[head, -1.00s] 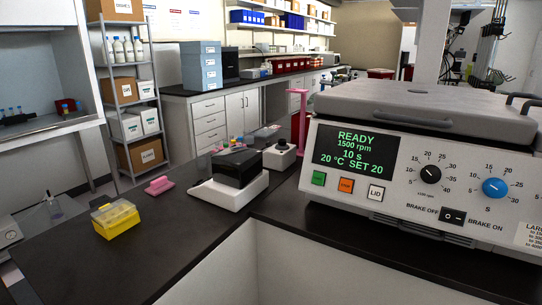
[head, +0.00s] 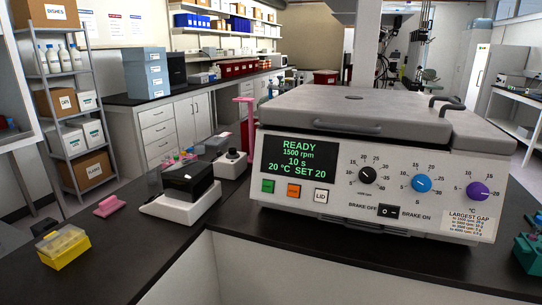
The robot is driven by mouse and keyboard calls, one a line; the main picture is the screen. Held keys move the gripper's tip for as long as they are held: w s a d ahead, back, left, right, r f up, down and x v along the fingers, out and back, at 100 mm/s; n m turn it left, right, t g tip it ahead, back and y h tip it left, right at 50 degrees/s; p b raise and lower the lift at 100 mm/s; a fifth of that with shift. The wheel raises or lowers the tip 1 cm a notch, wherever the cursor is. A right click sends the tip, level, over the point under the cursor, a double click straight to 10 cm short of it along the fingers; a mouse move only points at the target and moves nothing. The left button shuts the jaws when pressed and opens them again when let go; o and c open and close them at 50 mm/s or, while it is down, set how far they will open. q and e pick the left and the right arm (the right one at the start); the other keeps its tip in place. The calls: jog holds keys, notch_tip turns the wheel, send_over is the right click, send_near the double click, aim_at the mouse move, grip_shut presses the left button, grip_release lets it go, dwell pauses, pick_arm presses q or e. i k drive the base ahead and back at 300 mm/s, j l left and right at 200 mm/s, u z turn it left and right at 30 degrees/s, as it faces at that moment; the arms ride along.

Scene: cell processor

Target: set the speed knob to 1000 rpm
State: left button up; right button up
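The cell processor (head: 375,140) stands on the dark bench with its grey lid shut. Its display (head: 299,156) reads READY, 1500 rpm, 10 s, 20 °C SET 20. The black knob (head: 367,175), with a scale numbered from 5 to 40 and small lettering under it that is too small to read surely, is nearest the display. A blue knob (head: 421,183) and a purple knob (head: 478,191) follow to its right. Neither of my grippers is in view.
Green, orange and LID buttons (head: 321,195) and a brake switch (head: 390,211) are on the panel. A white-based black device (head: 182,200), a yellow box (head: 63,246) and a pink item (head: 109,206) are left of it. A teal item (head: 528,249) is at the right edge.

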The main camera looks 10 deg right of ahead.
aim_at(368, 175)
jog(key=k+l, duration=0.15)
jog(key=l, duration=0.3)
jog(key=k+l+u, duration=0.1)
jog(key=l, duration=0.3)
jog(key=k+l, duration=0.2)
jog(key=l, duration=0.2)
jog(key=k+l+u, duration=0.1)
jog(key=l, duration=0.35)
jog(key=k+l, duration=0.2)
jog(key=l, duration=0.2)
jog(key=k+l, duration=0.2)
jog(key=l, duration=0.2)
jog(key=k+l+u, duration=0.1)
jog(key=l, duration=0.3)
jog(key=k+l, duration=0.25)
jog(key=l, duration=0.5)
jog(key=i+l+u, duration=0.15)
jog(key=l, duration=0.2)
